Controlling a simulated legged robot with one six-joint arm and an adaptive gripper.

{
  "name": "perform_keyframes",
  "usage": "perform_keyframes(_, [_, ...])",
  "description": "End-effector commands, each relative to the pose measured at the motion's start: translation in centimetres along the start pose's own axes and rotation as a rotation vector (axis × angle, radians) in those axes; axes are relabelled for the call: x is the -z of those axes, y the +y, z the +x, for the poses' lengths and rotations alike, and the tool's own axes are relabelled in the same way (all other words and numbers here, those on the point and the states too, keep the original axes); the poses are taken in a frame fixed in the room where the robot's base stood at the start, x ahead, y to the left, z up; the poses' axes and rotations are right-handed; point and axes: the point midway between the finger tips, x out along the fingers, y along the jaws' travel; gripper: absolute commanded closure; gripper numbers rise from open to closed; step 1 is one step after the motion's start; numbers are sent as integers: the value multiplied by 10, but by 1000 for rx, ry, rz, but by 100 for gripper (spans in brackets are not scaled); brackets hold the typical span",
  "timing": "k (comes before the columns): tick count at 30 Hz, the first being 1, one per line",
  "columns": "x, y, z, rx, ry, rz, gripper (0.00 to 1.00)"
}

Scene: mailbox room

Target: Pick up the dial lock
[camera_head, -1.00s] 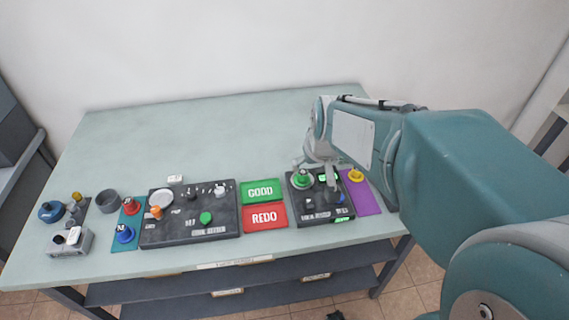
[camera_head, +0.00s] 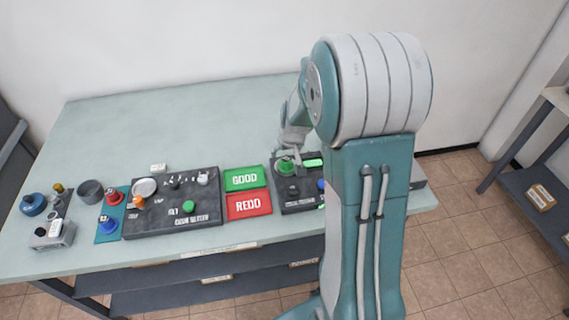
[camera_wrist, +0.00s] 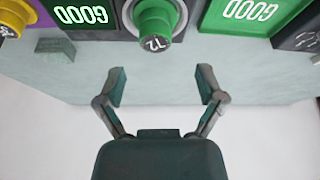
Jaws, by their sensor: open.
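A green round dial (camera_head: 285,167) sits on the dark right-hand panel. In the wrist view a green dial (camera_wrist: 157,20) marked "72" stands in a grey ring at the top centre; I take it as the dial lock, though I cannot be sure. My gripper (camera_wrist: 163,84) is open and empty, its two fingers spread below the dial in that view, apart from it. In the head view my gripper (camera_head: 287,152) is by the far side of the green dial, partly hidden by my arm.
Left of the dark right-hand panel (camera_head: 296,205) lie the green GOOD (camera_head: 245,178) and red REDO (camera_head: 249,205) plates. A wide dark panel (camera_head: 172,225) with knobs is further left. In the wrist view a yellow knob (camera_wrist: 10,18) is close by. The table's back (camera_head: 190,120) is clear.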

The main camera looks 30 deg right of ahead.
Motion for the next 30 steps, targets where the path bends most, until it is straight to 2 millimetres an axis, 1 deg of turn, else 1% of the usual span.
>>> perform_keyframes(6, [-11,0,33,1,-7,3,12])
perform_keyframes(9, [-10,0,44,0,-4,0,12])
perform_keyframes(13, [-10,0,50,0,-2,2,12])
perform_keyframes(18, [-10,0,49,0,-2,1,12])
perform_keyframes(19, [-10,0,49,0,-2,1,16])
perform_keyframes(20, [-10,0,49,0,-2,1,30])
perform_keyframes(21, [-10,0,49,0,-2,1,48])
perform_keyframes(23, [-10,0,49,0,-2,1,74])
perform_keyframes(24, [-10,0,49,0,-2,1,92])
perform_keyframes(25, [-10,0,49,0,-2,1,100])
perform_keyframes(30, [-10,0,50,0,-3,1,100])
